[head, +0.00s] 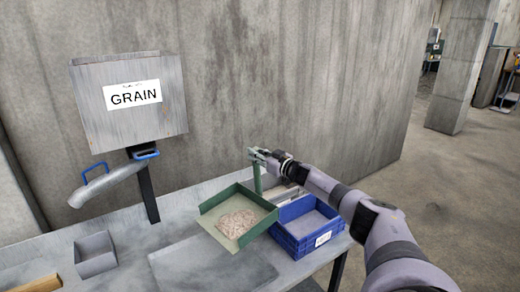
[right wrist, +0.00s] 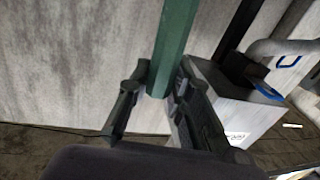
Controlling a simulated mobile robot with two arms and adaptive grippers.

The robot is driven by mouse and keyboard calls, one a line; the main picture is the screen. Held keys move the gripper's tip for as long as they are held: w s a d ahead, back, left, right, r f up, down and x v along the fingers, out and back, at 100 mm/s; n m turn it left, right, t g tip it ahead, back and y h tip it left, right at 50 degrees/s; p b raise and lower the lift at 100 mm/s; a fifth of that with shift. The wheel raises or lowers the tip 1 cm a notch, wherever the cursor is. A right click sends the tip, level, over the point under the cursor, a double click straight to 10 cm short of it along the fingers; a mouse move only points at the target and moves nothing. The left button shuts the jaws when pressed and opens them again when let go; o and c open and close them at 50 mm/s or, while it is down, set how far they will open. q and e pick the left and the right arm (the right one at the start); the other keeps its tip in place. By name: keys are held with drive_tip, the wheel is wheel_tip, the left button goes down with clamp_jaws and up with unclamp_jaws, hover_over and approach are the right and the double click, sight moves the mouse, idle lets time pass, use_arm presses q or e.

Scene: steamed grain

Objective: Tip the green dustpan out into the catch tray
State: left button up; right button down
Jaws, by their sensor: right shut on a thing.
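The green dustpan (head: 258,201) shows in the head view over the table, just left of the blue bin, with a heap of pale grain (head: 238,223) on its floor. Its upright green handle rises at its back. My right gripper (head: 259,154) is shut on the top of that handle, which also shows between the fingers in the right wrist view (right wrist: 173,45). The blue open-topped bin (head: 322,241) has a white label too small to read and looks empty inside; I cannot tell whether it is the catch tray. My left gripper is not in view.
A grey hopper marked GRAIN (head: 130,120) with a metal spout (head: 108,188) stands at the left. A small grey open box (head: 96,255) sits on the table (head: 165,222) below it. A concrete wall (head: 260,80) rises behind. The table between box and dustpan is clear.

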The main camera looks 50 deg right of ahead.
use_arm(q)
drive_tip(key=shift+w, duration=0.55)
use_arm(e)
drive_tip(key=w+a+r+n, duration=0.1)
drive_tip(key=a+n, duration=0.5)
drive_tip(key=a, duration=1.2)
drive_tip(key=shift+a+r+n, duration=0.15)
drive_tip(key=shift+r+n, duration=0.1)
drive_tip(key=shift+n, duration=0.05)
drive_tip(key=shift+w+r, duration=0.1)
